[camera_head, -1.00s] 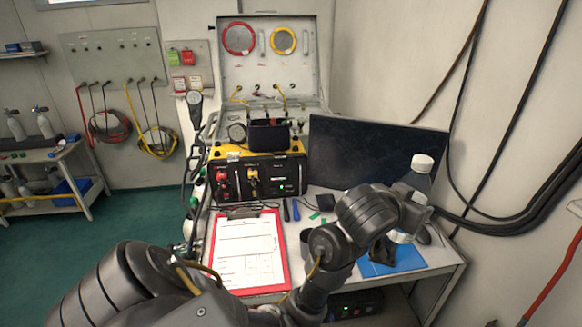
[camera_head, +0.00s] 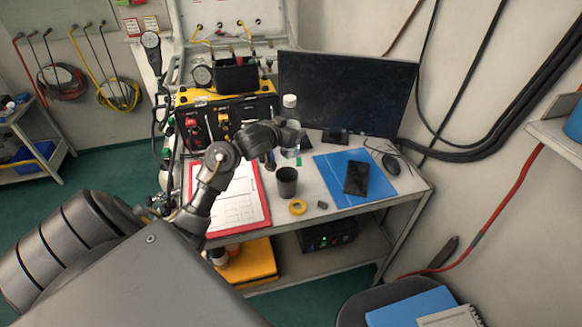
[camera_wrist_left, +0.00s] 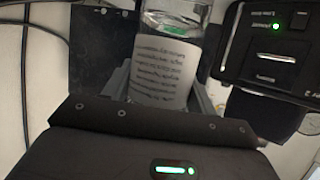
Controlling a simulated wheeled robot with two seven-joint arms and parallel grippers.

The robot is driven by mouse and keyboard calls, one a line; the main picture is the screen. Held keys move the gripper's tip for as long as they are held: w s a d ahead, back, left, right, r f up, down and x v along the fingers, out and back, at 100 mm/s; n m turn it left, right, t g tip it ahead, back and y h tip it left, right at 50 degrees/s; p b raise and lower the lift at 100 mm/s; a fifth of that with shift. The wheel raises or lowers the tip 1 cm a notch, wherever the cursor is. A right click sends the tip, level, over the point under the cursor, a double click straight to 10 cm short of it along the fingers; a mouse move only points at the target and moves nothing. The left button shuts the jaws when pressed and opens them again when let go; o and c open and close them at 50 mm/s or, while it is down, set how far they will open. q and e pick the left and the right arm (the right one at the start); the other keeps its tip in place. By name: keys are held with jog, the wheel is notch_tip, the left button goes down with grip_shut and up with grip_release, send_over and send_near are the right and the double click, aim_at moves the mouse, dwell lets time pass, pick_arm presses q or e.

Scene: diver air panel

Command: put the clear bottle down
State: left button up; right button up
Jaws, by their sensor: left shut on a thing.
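The clear bottle with a white cap (camera_head: 290,101) is upright in my left gripper (camera_head: 290,135). The gripper is shut around its middle. In the left wrist view the clear bottle (camera_wrist_left: 160,68) shows a white printed label between the fingers. Its lower end is just above or on the worktable (camera_head: 328,205), in front of the monitor's left part; I cannot tell whether it touches. My right gripper is not in view.
A dark cup (camera_head: 287,182), yellow tape roll (camera_head: 298,207) and red clipboard (camera_head: 228,205) are near the bottle. The yellow-black air panel (camera_head: 228,115) and monitor (camera_head: 345,95) stand behind. A blue folder (camera_head: 338,165) bears a dark device (camera_head: 356,178). A mouse (camera_head: 390,163) lies right.

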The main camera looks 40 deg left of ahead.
aim_at(285, 157)
pick_arm(q)
jog(key=shift+a+f, duration=0.2)
jog(key=shift+f, duration=0.1)
notch_tip(285, 157, down, 5)
jog(key=shift+f+b, duration=0.2)
jog(key=shift+b, duration=0.55)
jog(key=shift+f, duration=2.05)
jog(key=shift+f, duration=0.2)
jog(key=o, duration=1)
jog(key=shift+o, duration=0.2)
